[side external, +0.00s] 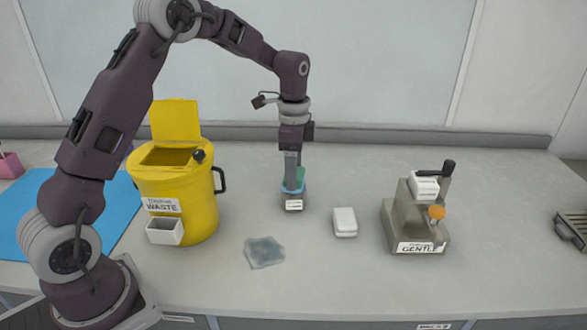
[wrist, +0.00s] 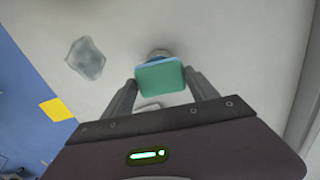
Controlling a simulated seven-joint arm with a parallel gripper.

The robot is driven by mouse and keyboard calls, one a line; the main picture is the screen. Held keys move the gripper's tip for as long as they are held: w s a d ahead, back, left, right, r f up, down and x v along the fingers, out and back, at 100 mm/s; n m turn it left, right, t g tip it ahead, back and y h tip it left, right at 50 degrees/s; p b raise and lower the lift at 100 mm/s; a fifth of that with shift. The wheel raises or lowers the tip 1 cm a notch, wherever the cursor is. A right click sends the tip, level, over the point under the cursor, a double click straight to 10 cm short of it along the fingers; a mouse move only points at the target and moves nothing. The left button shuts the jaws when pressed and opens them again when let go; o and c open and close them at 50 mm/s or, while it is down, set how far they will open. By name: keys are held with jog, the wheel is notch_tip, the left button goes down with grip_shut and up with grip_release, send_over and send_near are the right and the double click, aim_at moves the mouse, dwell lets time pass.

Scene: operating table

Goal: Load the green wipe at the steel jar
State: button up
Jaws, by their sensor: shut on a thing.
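The green wipe (side external: 299,178) is held between the fingers of my gripper (side external: 292,172), which points straight down. In the wrist view the green wipe (wrist: 161,78) spans the gap between the two fingertips of my gripper (wrist: 160,82). The small steel jar (side external: 293,202), with a bluish rim and a white label, stands directly below my gripper. In the wrist view the jar (wrist: 157,53) is mostly hidden behind the wipe. I cannot tell whether the wipe touches the jar or dips into it.
A yellow waste bin (side external: 190,215) with a raised lid stands to the left. A crumpled translucent sheet (side external: 264,252) lies in front. A white block (side external: 344,222) and a steel device labelled GENTLE (side external: 413,225) stand to the right.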

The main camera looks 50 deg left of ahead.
jog(key=shift+r, duration=3.45)
